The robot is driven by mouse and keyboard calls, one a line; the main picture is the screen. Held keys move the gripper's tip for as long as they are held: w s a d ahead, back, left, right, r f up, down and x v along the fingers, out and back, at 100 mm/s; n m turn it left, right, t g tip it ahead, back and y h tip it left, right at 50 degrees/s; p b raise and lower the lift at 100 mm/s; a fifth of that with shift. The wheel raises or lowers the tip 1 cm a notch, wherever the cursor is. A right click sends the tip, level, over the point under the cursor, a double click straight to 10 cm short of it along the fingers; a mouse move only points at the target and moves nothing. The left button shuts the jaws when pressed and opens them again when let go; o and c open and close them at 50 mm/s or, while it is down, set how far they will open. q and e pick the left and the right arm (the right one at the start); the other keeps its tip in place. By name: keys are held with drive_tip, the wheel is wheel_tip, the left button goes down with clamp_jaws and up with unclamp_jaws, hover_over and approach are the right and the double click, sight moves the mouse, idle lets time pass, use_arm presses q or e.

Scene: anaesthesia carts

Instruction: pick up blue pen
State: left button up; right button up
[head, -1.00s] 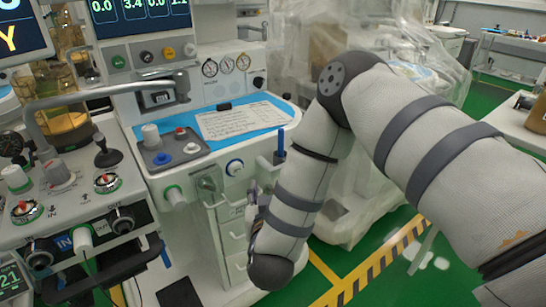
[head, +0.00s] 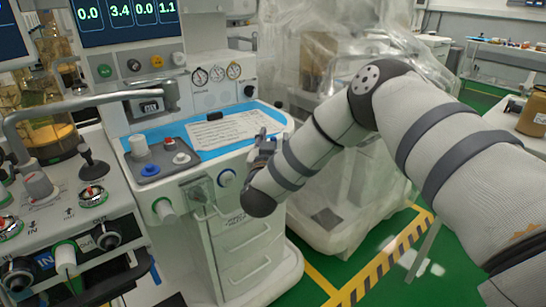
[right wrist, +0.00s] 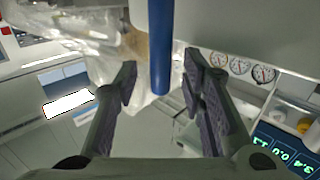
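The blue pen (right wrist: 158,42) shows large in the right wrist view, coming down from the top edge between the two fingers of my right gripper (right wrist: 160,82). Those fingers are spread, with a gap on both sides of the pen, more on the left than on the right. In the head view my right gripper (head: 263,143) is at the right front corner of the anaesthesia cart. There the pen is mostly hidden by the gripper and hard to make out. My left gripper is not in view.
The cart's blue worktop (head: 240,122) holds a white paper sheet (head: 222,129) and a grey knob panel (head: 160,162). White drawers (head: 240,250) are below. A plastic-covered machine (head: 340,215) stands behind my right arm. A metal rail (head: 85,102) crosses at the left.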

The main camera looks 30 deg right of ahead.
clamp_jaws()
